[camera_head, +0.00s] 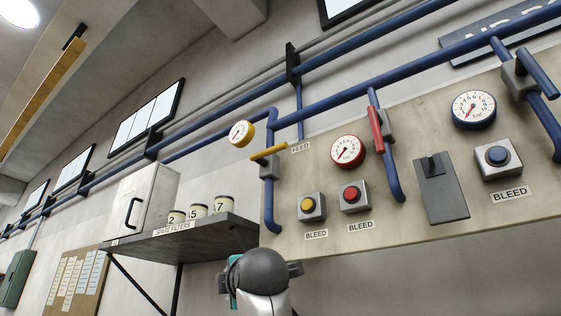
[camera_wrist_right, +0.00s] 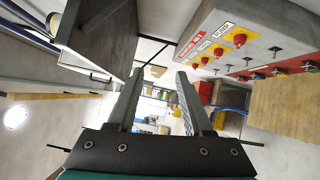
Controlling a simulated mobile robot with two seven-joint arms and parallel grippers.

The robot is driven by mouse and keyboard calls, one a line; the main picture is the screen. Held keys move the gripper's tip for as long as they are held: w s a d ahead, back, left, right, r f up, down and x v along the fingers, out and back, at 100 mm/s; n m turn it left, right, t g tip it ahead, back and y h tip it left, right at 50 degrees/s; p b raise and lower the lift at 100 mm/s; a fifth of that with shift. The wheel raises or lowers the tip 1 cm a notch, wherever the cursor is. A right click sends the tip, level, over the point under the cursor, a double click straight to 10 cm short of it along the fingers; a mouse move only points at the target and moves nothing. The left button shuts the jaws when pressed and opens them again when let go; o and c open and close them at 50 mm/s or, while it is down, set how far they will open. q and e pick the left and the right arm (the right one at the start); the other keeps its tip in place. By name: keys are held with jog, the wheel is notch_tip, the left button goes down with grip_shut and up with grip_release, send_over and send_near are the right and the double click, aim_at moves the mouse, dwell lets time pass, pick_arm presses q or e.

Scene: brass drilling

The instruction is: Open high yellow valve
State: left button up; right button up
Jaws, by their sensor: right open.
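The yellow valve (camera_head: 268,152) is a bar-shaped handle on a grey body on a blue vertical pipe, at the left end of the beige panel in the head view. It lies crosswise to its pipe, just below a yellow-rimmed gauge (camera_head: 241,133). My right gripper (camera_wrist_right: 160,72) shows in the wrist view with its two fingers apart and nothing between them. In the head view a grey rounded arm part of mine stands at the bottom centre, below the valve and clear of it, and hides most of what is behind it. The left gripper is not in view.
A dark shelf (camera_head: 190,243) with several numbered filter cans juts out left of the panel, close to my arm part. A red valve (camera_head: 375,130), a blue valve (camera_head: 538,73) and bleed buttons (camera_head: 307,206) are on the panel. The wrist view shows another panel (camera_wrist_right: 255,30) with red buttons.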

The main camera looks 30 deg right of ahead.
jog(key=s+d+r+n+t+h, duration=0.1)
jog(key=s+r, duration=0.5)
jog(key=r, duration=0.2)
jog(key=s+d+r+t, duration=0.1)
jog(key=s+r, duration=0.5)
jog(key=r, duration=0.2)
jog(key=n+t+h+p, duration=0.1)
jog(key=t+p, duration=0.1)
send_near(282, 145)
jog(key=p+x, duration=0.7)
jog(key=x, duration=0.2)
jog(key=shift+w+r, duration=0.1)
jog(key=shift+w, duration=0.15)
jog(key=shift+p+x, duration=0.6)
jog(key=shift+x, duration=0.25)
jog(key=shift+d, duration=0.1)
grip_shut()
